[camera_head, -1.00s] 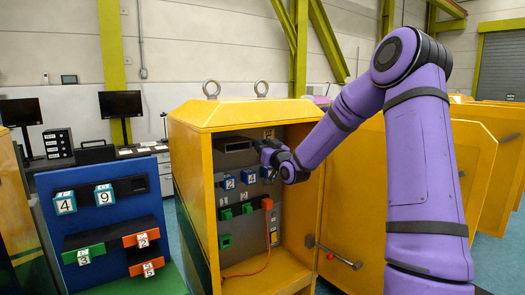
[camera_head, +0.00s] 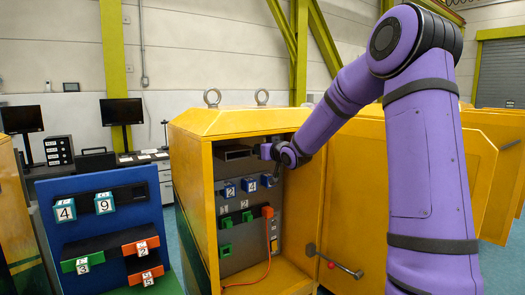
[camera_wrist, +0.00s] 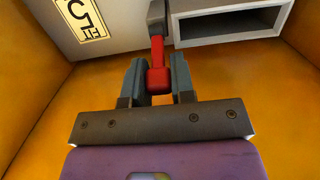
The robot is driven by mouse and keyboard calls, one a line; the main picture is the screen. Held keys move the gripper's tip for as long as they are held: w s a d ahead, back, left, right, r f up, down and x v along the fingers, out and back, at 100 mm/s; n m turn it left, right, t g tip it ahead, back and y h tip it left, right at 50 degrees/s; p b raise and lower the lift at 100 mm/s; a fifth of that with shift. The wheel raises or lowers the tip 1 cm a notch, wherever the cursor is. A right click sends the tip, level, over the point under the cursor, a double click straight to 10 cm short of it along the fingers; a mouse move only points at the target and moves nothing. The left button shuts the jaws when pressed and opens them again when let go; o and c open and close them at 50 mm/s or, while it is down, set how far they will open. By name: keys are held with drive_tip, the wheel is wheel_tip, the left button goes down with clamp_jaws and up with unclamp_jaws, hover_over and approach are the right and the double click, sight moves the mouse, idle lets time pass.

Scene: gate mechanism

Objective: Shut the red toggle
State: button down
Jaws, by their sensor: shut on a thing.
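The red toggle (camera_wrist: 158,80) shows in the wrist view as a red lever with a grey mount above it, beside a dark rectangular slot. My gripper (camera_wrist: 157,72) has its two grey fingers on either side of the red lever, shut on it. In the head view my gripper (camera_head: 268,151) is inside the open yellow cabinet (camera_head: 232,118), high on the grey panel. There the wrist and fingers hide the toggle.
Blue blocks (camera_head: 229,190) and green blocks (camera_head: 225,222) sit on the panel below my gripper. A red plug (camera_head: 267,212) with a cord is lower right. The open cabinet door (camera_head: 355,215) stands to the right. A blue stand (camera_head: 98,225) is at left.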

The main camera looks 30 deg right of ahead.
drive_tip(key=c, duration=1)
unclamp_jaws()
drive_tip(key=shift+o, duration=0.2)
drive_tip(key=s+r, duration=0.1)
drive_tip(key=s, duration=0.9)
drive_tip(key=shift+s+d, duration=0.2)
drive_tip(key=shift+s, duration=0.15)
drive_tip(key=s+a+g, duration=0.4)
drive_tip(key=s+a, duration=0.2)
drive_tip(key=s, duration=0.5)
drive_tip(key=s+a+g, duration=0.3)
drive_tip(key=s+a, duration=0.3)
drive_tip(key=s, duration=0.6)
drive_tip(key=s+a+f+g, duration=0.1)
drive_tip(key=s+a+g, duration=0.3)
drive_tip(key=s, duration=0.7)
drive_tip(key=a, duration=0.2)
drive_tip(key=shift+s+a+g+h, duration=0.2)
drive_tip(key=shift+a+g+h, duration=0.1)
drive_tip(key=shift+a, duration=0.1)
